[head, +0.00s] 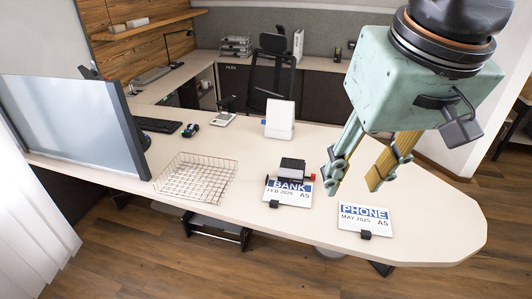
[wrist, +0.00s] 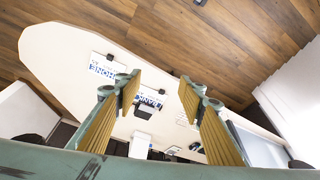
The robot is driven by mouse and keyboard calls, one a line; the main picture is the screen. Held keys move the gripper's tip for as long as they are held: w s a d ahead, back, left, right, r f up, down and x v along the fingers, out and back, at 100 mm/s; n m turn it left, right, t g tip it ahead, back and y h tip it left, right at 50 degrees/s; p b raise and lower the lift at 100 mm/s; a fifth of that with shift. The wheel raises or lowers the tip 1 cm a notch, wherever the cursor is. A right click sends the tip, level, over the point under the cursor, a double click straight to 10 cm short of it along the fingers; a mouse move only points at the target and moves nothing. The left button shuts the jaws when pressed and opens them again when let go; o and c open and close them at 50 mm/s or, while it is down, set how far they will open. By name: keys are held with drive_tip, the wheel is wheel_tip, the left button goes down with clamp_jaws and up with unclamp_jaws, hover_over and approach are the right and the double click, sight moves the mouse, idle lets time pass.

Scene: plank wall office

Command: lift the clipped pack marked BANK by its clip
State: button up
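The pack marked BANK (head: 288,193), dated FEB 2025 and A5, lies flat near the desk's front edge. A black clip (head: 273,204) grips its front edge. A similar pack marked PHONE (head: 364,218) lies to its right, with its own black clip (head: 366,235). My gripper (head: 352,182) is open and empty, above the desk and to the right of the BANK pack in the head view. In the wrist view, the BANK pack (wrist: 150,98) shows between my open fingers, well beyond them, partly hidden by the left finger. The PHONE pack (wrist: 102,67) is left of it.
A dark block-like object (head: 292,168) with red beside it stands just behind the BANK pack. A wire basket (head: 170,187) is to the left, a white stand (head: 280,118) behind. A monitor (head: 75,120) stands far left. The desk's rounded right end is clear.

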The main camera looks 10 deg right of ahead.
drive_tip(key=w+f+m+g, duration=0.1)
drive_tip(key=w+f, duration=0.3)
drive_tip(key=w, duration=1.1)
drive_tip(key=m+g, duration=0.2)
drive_tip(key=m, duration=0.1)
hover_over(274, 204)
wheel_tip(274, 204, down, 34)
drive_tip(key=shift+w+d+b, duration=0.1)
drive_tip(key=shift+b, duration=0.35)
wheel_tip(274, 204, down, 8)
drive_tip(key=shift+f+b, duration=0.15)
drive_tip(key=shift+b, duration=0.45)
drive_tip(key=shift+f, duration=0.15)
